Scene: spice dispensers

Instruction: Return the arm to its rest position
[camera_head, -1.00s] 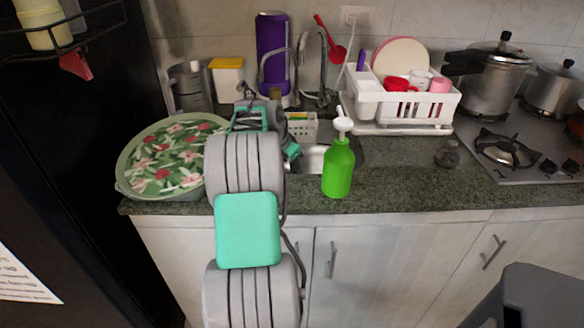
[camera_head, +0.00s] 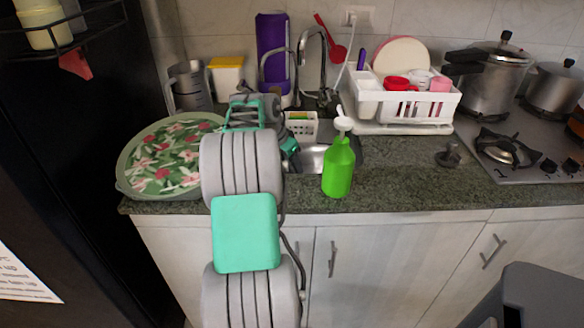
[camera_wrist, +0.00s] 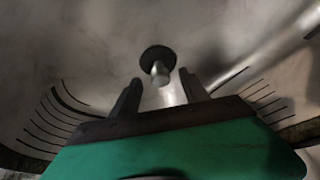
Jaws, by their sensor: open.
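My arm, with grey ribbed joints and green covers, rises through the left middle of the head view. Its upper links lean over the counter, beside the sink. In the head view I cannot make out the fingers. In the wrist view my gripper (camera_wrist: 160,78) shows two dark fingers standing apart over a green body, with nothing held between them. Beyond the fingertips is a dark round piece with a short metallic stem (camera_wrist: 158,62), in front of a pale, blurred metallic surface with dark lines at both sides.
A floral round tray (camera_head: 165,155) lies left of the arm. A green pump bottle (camera_head: 338,167) stands to the right by the sink (camera_head: 313,158). A white dish rack (camera_head: 405,108), a small dark object (camera_head: 450,156) and the stove (camera_head: 535,155) are further right. A black fridge flanks the left.

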